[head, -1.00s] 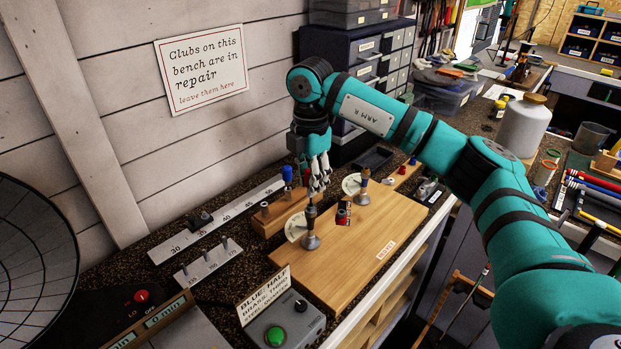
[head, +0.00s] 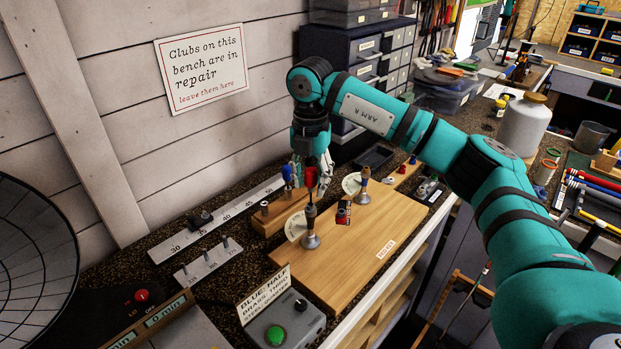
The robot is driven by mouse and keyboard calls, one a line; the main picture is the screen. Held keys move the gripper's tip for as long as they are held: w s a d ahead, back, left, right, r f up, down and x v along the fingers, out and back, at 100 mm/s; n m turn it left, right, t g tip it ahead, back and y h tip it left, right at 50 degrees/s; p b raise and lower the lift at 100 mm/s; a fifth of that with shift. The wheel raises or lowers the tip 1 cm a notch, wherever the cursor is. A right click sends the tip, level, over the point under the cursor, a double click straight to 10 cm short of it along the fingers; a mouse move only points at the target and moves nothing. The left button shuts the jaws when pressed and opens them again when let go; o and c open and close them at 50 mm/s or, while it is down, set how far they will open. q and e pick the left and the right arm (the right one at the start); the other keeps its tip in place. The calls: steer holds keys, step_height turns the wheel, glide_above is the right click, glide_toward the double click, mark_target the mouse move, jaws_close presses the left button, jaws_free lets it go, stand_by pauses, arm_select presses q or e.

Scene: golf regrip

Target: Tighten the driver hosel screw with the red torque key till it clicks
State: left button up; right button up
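A red-handled key (head: 311,178) stands upright just above the dark upper end of the near post (head: 311,226) on the wooden board. I cannot tell whether its tip touches the post. My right gripper (head: 311,170) is at the red key, with pale fingers showing to both sides of the handle. The red handle partly hides the fingers, so their grip is unclear. A blue-handled key (head: 288,174) stands in the wooden rack (head: 280,216) to the left. The hosel screw is too small to make out. My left gripper is not in view.
The wooden board (head: 385,225) also carries a second post (head: 362,192) and a small red and black item (head: 343,212). A grey box with a green button (head: 275,335) sits in front. Dark drawers (head: 370,65) stand behind my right arm.

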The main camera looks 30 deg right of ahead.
steer(key=n, duration=0.5)
steer(key=shift+n, duration=0.4)
steer(key=n, duration=0.5)
steer(key=shift+n, duration=0.3)
steer(key=shift+c, duration=0.5)
jaws_close()
